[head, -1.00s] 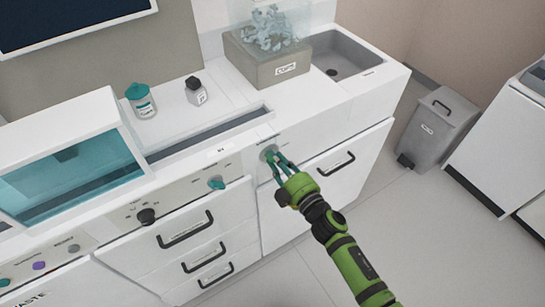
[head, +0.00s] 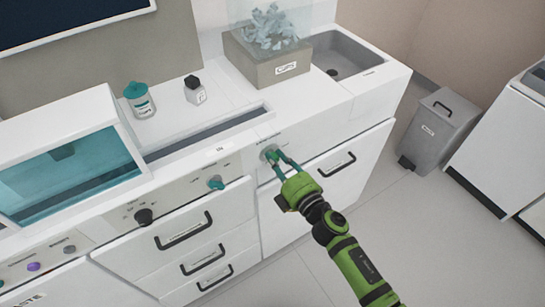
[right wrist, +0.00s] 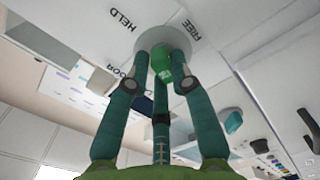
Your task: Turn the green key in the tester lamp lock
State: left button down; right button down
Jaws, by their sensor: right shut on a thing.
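The green key (right wrist: 162,62) sits at a round grey lock plate (right wrist: 168,38) on the cabinet's front panel. The words HELD and FREE are printed beside the plate, with another word partly hidden behind a finger. My right gripper (head: 272,156) is at this lock, its teal fingers shut on the key. In the right wrist view the fingertips (right wrist: 160,66) close around the key from several sides. In the head view the fingers mostly hide the key, and the plate (head: 267,151) shows only in part. My left gripper is not in view.
A teal knob (head: 216,183) and a black knob (head: 144,216) are on the panel to the left. Drawers with black handles (head: 184,234) lie below. A teal-lidded jar (head: 140,101) and a small black-capped bottle (head: 195,90) stand on the counter.

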jog(key=shift+s+a+f, duration=0.15)
jog(key=shift+s+a, duration=0.15)
jog(key=shift+a, duration=0.05)
jog(key=shift+n, duration=0.5)
jog(key=c, duration=1.5)
grip_release()
jog(key=shift+n, duration=0.5)
jog(key=o, duration=0.5)
jog(key=shift+d, duration=0.15)
